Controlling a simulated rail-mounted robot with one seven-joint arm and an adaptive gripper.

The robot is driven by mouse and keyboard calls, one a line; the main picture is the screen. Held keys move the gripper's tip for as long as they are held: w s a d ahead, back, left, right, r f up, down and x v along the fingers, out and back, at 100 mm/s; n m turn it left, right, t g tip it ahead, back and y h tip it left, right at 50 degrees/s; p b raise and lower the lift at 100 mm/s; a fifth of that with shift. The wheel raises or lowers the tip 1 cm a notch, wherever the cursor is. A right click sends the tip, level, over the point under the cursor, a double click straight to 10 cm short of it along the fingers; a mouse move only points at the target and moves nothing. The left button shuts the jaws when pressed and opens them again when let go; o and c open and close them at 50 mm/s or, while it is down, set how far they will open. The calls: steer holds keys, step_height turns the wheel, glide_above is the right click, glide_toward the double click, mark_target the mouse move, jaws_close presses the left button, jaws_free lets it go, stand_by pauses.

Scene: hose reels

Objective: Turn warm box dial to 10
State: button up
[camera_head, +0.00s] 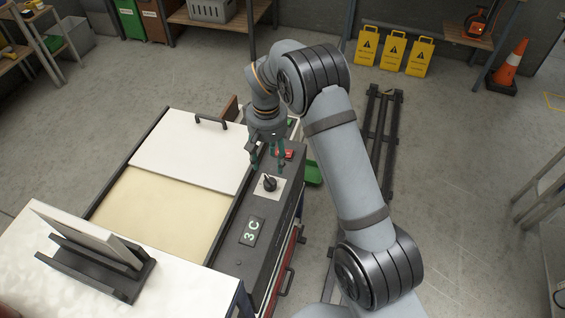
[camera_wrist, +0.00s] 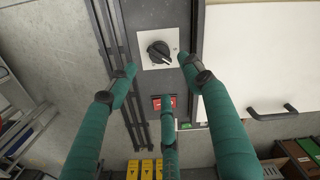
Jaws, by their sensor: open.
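The warm box is a low unit with a white lid (camera_head: 190,150) and a dark control panel (camera_head: 262,212) along its right side. Its black dial (camera_head: 270,184) sits on a white square plate; the dial also shows in the wrist view (camera_wrist: 158,52), its pointer toward the lower right. The scale marks are too small to read. A display (camera_head: 252,231) on the panel reads "3C". My gripper (camera_head: 268,163) is open and empty above the panel, just beyond the dial. In the wrist view, its green fingers (camera_wrist: 157,66) spread around and below the dial, apparently not touching it.
A red switch (camera_wrist: 160,103) lies beside the dial, partly behind a finger. The lid has a dark handle (camera_head: 211,122). A white board in a black holder (camera_head: 95,262) stands at the lower left. Yellow signs (camera_head: 393,52) and an orange cone (camera_head: 510,68) stand at the back right.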

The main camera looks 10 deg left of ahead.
mark_target(269, 179)
steer(key=f+p, duration=0.2)
steer(key=f, duration=0.8)
steer(key=shift+s, duration=0.2)
steer(key=shift+c, duration=1.2)
steer(key=shift+a, duration=0.1)
steer(key=c, duration=0.7)
steer(key=shift+c, duration=0.8)
